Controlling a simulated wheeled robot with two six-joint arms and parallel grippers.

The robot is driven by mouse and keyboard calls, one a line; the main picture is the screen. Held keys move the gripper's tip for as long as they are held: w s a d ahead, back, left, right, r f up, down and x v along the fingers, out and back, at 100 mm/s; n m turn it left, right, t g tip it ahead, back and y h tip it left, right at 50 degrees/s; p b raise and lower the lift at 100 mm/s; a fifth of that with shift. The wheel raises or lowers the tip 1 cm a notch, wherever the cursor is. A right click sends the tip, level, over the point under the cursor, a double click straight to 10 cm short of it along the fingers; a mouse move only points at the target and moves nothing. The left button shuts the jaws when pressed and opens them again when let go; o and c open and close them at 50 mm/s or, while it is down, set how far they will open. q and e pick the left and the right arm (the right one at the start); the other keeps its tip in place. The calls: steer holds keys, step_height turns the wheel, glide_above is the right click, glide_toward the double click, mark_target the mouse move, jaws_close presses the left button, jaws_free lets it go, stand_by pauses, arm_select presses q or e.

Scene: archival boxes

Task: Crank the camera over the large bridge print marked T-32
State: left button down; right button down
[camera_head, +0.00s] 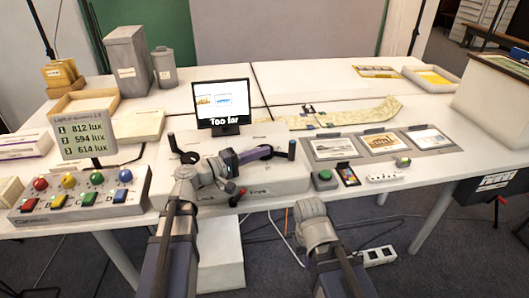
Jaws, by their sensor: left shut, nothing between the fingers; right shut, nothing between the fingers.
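A grey crank box (265,183) with lettering on its front stands at the table's front. A dark crank handle shows at its left (187,152) and another at its right (291,150). A small monitor (222,104) behind it shows two little pictures and the words "Too far". Three prints on grey mats lie to the right: a left print (334,147), a yellowish middle print (384,143) and a right print (429,139). Their markings are too small to read. My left gripper (279,153) is shut and empty above the box, near the right handle. My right arm is low in front; its gripper is hidden.
A control box with coloured knobs (82,196) and a lux display (86,134) stand at left. A long map strip (350,116) lies behind the prints.

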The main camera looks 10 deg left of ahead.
mark_target(283, 154)
arm_select(q)
steer(key=x, duration=0.7)
steer(key=shift+w+d, duration=0.25)
steer(key=shift+d, duration=0.05)
steer(key=shift+s+d, duration=0.1)
steer(key=shift+s, duration=0.55)
arm_select(e)
steer(key=shift+s, duration=0.15)
steer(key=shift+a, duration=0.1)
